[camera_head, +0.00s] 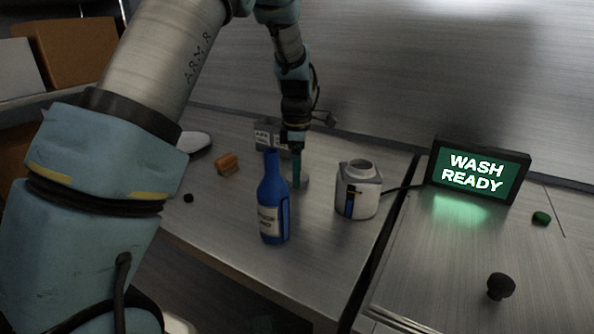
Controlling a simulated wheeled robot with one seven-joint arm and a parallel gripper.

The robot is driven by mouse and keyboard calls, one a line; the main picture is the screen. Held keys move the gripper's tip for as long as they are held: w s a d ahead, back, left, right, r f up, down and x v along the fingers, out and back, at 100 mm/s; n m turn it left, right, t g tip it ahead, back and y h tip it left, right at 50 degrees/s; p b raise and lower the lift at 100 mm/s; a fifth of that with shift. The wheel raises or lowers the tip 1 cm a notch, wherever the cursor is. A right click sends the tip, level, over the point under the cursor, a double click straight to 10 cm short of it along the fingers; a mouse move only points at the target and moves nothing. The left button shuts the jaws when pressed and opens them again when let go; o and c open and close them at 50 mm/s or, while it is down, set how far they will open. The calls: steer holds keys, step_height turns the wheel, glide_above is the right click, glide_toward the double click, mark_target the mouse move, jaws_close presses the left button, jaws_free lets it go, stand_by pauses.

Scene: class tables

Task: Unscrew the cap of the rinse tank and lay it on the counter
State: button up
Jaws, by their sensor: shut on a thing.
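The rinse tank (357,203) looks to be the white container with a dark and blue label, upright on the metal counter (330,268). Its round neck shows at the top with no cap visible on it. My gripper (298,182) points down just left of the tank, behind the blue bottle (268,205). Its teal fingers are shut on a small pale grey round thing (304,182), which looks like the cap, low at the counter surface. The bottle partly hides it, and I cannot tell whether it touches the counter.
A lit "WASH READY" sign (472,171) stands at the right. An orange block (228,164), a small black piece (188,198) and a grey labelled box (267,133) are on the counter. A black knob (500,286) and green piece (541,218) are right. The front counter is clear.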

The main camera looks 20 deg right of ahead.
steer(key=shift+f, duration=0.4)
stand_by(0.3)
steer(key=o, duration=0.9)
steer(key=shift+r, duration=0.15)
step_height(320, 180, up, 6)
steer(key=p, duration=0.5)
